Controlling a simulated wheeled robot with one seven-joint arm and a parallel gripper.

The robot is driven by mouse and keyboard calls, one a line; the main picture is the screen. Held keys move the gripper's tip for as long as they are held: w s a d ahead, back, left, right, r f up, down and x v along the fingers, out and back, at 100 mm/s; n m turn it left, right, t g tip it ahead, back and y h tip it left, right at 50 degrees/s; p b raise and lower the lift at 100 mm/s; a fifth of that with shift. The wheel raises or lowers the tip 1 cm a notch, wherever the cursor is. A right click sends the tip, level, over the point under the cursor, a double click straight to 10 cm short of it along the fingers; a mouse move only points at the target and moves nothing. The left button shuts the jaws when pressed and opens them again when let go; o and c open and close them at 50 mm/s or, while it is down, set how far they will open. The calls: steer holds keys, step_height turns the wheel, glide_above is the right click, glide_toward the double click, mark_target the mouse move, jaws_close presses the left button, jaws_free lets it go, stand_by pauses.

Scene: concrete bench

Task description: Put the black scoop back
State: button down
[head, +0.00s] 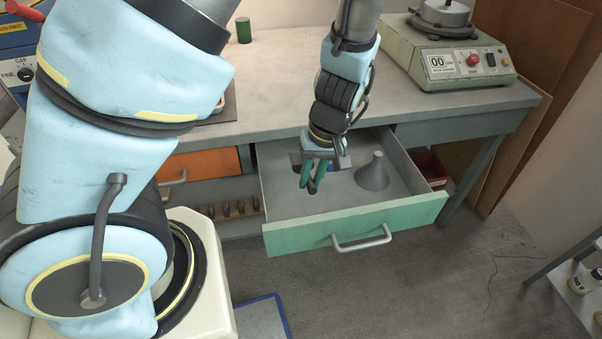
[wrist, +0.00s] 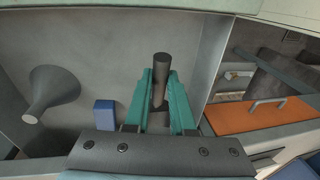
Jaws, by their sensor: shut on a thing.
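My gripper (head: 312,184) is shut on a dark cylindrical piece, the black scoop (wrist: 160,78), whose handle-like end shows between the teal fingers in the wrist view. The rest of the scoop is hidden, so I cannot see its bowl. The gripper points down over the left part of the open drawer with the green front (head: 345,226). Inside the drawer stands a grey funnel (head: 374,172), wide end down, to the right of my gripper. It also shows in the wrist view (wrist: 52,92), where a blue block (wrist: 105,114) stands beside the fingers.
An orange drawer (head: 208,163) is at the left under the bench (head: 283,68). A green cylinder (head: 243,30) and a machine with a display (head: 462,62) stand on the bench. A red bin (head: 432,170) is right of the drawer.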

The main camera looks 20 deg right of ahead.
step_height(320, 180, down, 6)
steer(key=shift+f, duration=0.2)
steer(key=w, duration=0.1)
steer(key=w+p, duration=0.1)
steer(key=w, duration=0.1)
steer(key=shift+w+d, duration=0.2)
steer(key=shift+w, duration=0.05)
steer(key=w, duration=0.2)
steer(key=w+p, duration=0.1)
steer(key=w, duration=0.1)
steer(key=shift+d, duration=0.25)
steer(key=shift+w+f, duration=0.2)
steer(key=shift+w, duration=0.05)
steer(key=shift+f, duration=0.5)
steer(key=c, duration=0.8)
jaws_free()
steer(key=shift+f, duration=0.1)
steer(key=shift+o, duration=0.2)
